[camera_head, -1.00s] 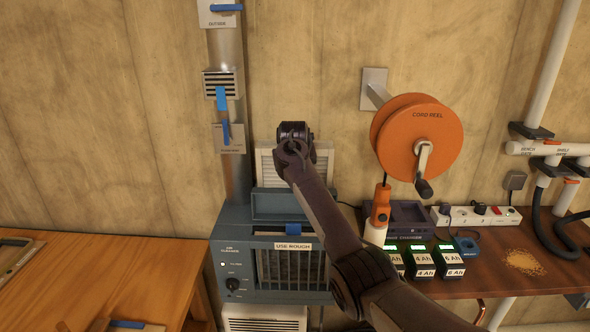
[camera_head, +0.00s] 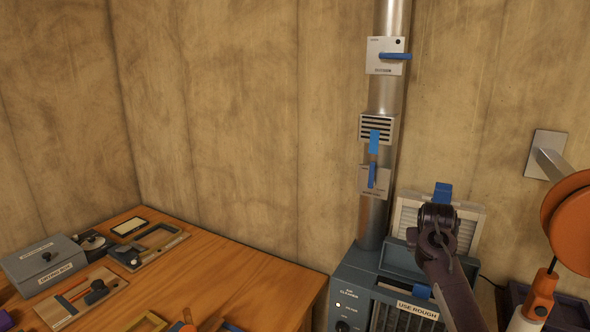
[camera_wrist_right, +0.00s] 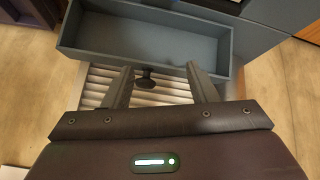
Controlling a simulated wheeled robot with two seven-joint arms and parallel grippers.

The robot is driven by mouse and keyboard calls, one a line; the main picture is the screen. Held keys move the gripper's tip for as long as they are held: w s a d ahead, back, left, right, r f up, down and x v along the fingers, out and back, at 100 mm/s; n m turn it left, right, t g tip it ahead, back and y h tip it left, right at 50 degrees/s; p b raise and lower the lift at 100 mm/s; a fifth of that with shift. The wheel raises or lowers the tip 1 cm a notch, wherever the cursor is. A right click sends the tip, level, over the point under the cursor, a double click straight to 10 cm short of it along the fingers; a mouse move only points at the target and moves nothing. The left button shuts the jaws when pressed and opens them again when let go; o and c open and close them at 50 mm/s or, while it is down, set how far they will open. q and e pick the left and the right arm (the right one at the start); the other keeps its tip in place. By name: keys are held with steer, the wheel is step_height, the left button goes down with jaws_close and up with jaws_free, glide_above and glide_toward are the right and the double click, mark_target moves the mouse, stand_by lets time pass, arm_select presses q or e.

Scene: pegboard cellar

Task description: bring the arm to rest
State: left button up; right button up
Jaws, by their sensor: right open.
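In the head view my right gripper (camera_head: 437,222) comes in from the lower right, in front of a white slatted panel (camera_head: 409,212) behind the blue-grey air cleaner (camera_head: 350,285). In the right wrist view the gripper (camera_wrist_right: 159,70) has its two fingers spread apart with nothing held between them. White slats (camera_wrist_right: 150,92) and a small dark knob (camera_wrist_right: 147,84) show past the fingers. An open, empty blue-grey tray (camera_wrist_right: 145,38) lies beyond the fingertips. I cannot tell whether the fingers touch anything. My left gripper is not in view.
A metal pipe (camera_head: 386,95) with blue-handled plates runs up the wall behind the cleaner. An orange cord reel (camera_head: 572,225) sticks out at the right. A wooden bench (camera_head: 230,268) at the left carries a grey box (camera_head: 44,262) and several tools. The wall between bench and pipe is clear.

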steer(key=s+a+f+n+g+y, duration=0.1)
steer(key=s+a+f+n, duration=0.1)
steer(key=s+a+f, duration=0.65)
steer(key=s+a+f+n+y, duration=0.1)
steer(key=s+a+f, duration=0.2)
steer(key=s+f, duration=0.55)
steer(key=s+a+r+n+g+y, duration=0.1)
steer(key=s+a+r, duration=0.15)
steer(key=s, duration=0.95)
steer(key=s+a+r+n+g+y, duration=0.1)
steer(key=s+a, duration=0.3)
steer(key=s, duration=0.8)
step_height(320, 180, down, 32)
steer(key=s+g+b, duration=0.1)
steer(key=s, duration=0.1)
steer(key=s+d+f, duration=0.1)
steer(key=s+f, duration=0.8)
steer(key=s+d+f+g+b, duration=0.1)
steer(key=s+d+f, duration=0.1)
steer(key=s+f, duration=0.7)
steer(key=shift+s+d+f, duration=0.25)
steer(key=shift+s, duration=0.5)
